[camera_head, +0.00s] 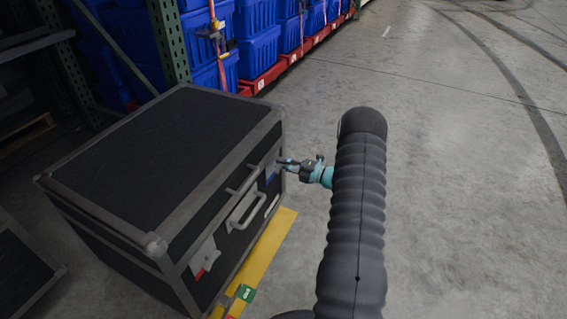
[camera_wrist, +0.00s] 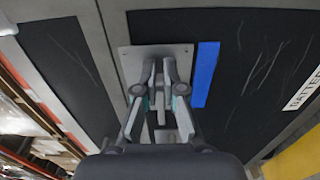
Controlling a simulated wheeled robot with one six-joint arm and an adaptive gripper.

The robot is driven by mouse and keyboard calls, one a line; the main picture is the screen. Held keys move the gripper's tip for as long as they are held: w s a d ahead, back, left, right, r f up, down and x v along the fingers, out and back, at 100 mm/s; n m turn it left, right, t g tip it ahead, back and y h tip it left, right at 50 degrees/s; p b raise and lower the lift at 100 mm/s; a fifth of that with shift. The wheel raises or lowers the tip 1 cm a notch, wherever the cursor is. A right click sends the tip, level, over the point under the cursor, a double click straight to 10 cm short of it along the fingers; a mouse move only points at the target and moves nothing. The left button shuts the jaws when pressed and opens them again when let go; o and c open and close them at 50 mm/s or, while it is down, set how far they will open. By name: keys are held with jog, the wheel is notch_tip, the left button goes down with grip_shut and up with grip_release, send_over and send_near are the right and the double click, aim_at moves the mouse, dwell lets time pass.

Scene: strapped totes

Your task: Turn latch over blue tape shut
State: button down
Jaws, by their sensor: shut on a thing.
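A black case (camera_head: 150,150) with grey metal edges stands on the floor. A metal latch plate (camera_wrist: 130,62) is on its front, with a strip of blue tape (camera_wrist: 205,75) just right of it in the wrist view. The tape also shows in the head view (camera_head: 271,177), near the case's far front corner. My gripper (camera_wrist: 161,68) is at this latch, its fingers closed around the latch's small turning part. The fingers hide most of that part, so its angle cannot be told. In the head view my gripper (camera_head: 284,162) reaches the case front from the right.
A second latch (camera_head: 203,257) with red tape is at the near end of the case front, with a grey handle (camera_head: 243,208) between. A yellow floor stripe (camera_head: 268,248) runs along the front. Blue totes (camera_head: 258,52) stand behind. The floor to the right is clear.

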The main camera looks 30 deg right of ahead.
jog(key=shift+d, duration=0.15)
jog(key=c, duration=1.3)
grip_release()
jog(key=shift+d, duration=0.1)
jog(key=shift+a, duration=0.2)
jog(key=v, duration=1.2)
